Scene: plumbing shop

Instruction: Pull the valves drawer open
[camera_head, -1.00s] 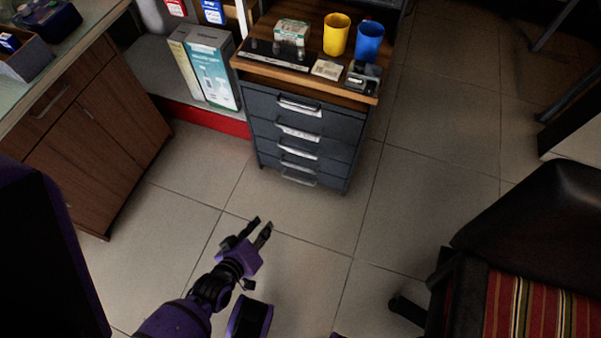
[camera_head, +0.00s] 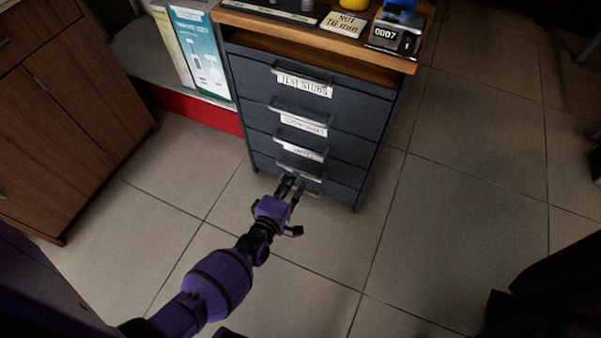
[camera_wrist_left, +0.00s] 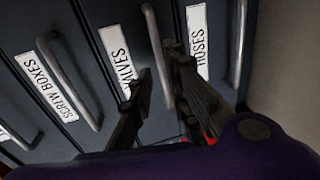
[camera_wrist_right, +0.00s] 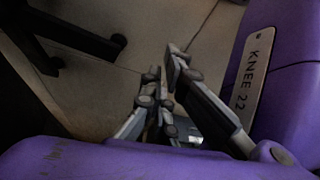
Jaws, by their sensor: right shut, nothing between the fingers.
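The valves drawer (camera_head: 325,163) is the third one down in a dark grey cabinet and looks closed. In the left wrist view its white VALVES label (camera_wrist_left: 117,58) and its metal bar handle (camera_wrist_left: 152,40) are plain. My left gripper (camera_head: 292,182) is in front of the lower drawers; in its wrist view the fingers (camera_wrist_left: 160,82) are open, one on each side of the valves handle. Whether they touch it I cannot tell. My right gripper (camera_wrist_right: 163,72) is shut and empty, over the floor, and out of the head view.
The screw boxes drawer (camera_wrist_left: 55,80) and hoses drawer (camera_wrist_left: 197,40) flank the valves drawer. A wooden top (camera_head: 330,42) carries several small items. A brown cupboard (camera_head: 75,120) stands left. A dark chair (camera_head: 560,290) is at the lower right. The floor (camera_head: 460,200) right of the cabinet is clear.

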